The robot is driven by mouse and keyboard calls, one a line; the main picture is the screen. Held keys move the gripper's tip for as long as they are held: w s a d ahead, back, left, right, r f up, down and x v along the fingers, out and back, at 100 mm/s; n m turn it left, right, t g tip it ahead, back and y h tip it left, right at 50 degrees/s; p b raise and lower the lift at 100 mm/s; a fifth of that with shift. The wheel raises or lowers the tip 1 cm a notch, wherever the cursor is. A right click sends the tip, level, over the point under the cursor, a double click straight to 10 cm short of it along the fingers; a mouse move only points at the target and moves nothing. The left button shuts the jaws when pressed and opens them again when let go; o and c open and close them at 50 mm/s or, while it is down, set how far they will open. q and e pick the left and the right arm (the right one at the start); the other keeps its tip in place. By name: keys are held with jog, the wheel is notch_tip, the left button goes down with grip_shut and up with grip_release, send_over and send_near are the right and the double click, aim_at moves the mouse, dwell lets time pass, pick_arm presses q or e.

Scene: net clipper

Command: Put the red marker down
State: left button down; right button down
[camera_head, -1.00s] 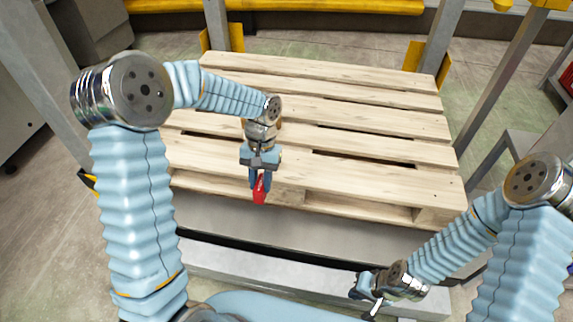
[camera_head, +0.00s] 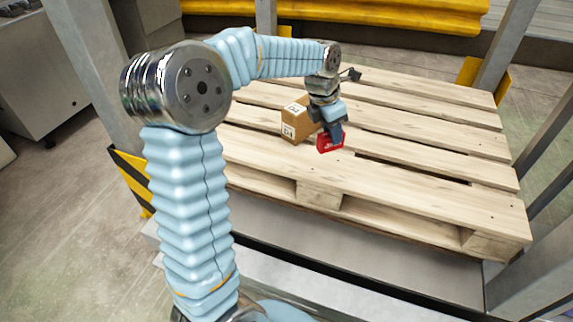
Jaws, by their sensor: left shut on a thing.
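The red marker (camera_head: 327,144) looks like a small red block with white print on it. My left gripper (camera_head: 335,131) is shut on it and points down over the wooden pallet (camera_head: 400,178). The marker is near the pallet's boards, right of a small cardboard box (camera_head: 294,127). I cannot tell whether it touches the boards. The fingers cover part of the marker. My right gripper is out of view.
The cardboard box with white labels stands on the pallet, close beside my left gripper and partly behind it. The pallet's boards to the right are bare. Grey posts (camera_head: 508,45) and a yellow rail (camera_head: 350,14) stand around the pallet.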

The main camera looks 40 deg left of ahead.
pick_arm(q)
jog(key=a+f, duration=0.3)
jog(key=a, duration=0.1)
jog(key=s+a+f+b, duration=0.1)
jog(key=a+f, duration=0.2)
jog(key=a, duration=0.1)
jog(key=a+f, duration=0.3)
jog(key=a, duration=0.2)
jog(key=shift+s+f+b, duration=0.1)
jog(key=shift+s+b, duration=0.05)
jog(key=shift+b, duration=0.2)
jog(key=shift+a+f+b, duration=0.15)
jog(key=shift+a+f, duration=0.05)
jog(key=shift+f, duration=0.75)
jog(key=shift+a+f+b, duration=0.15)
jog(key=shift+f, duration=0.75)
jog(key=c, duration=0.9)
grip_release()
jog(key=shift+f, duration=0.1)
jog(key=shift+o, duration=0.2)
jog(key=p+v, duration=0.2)
jog(key=v, duration=1)
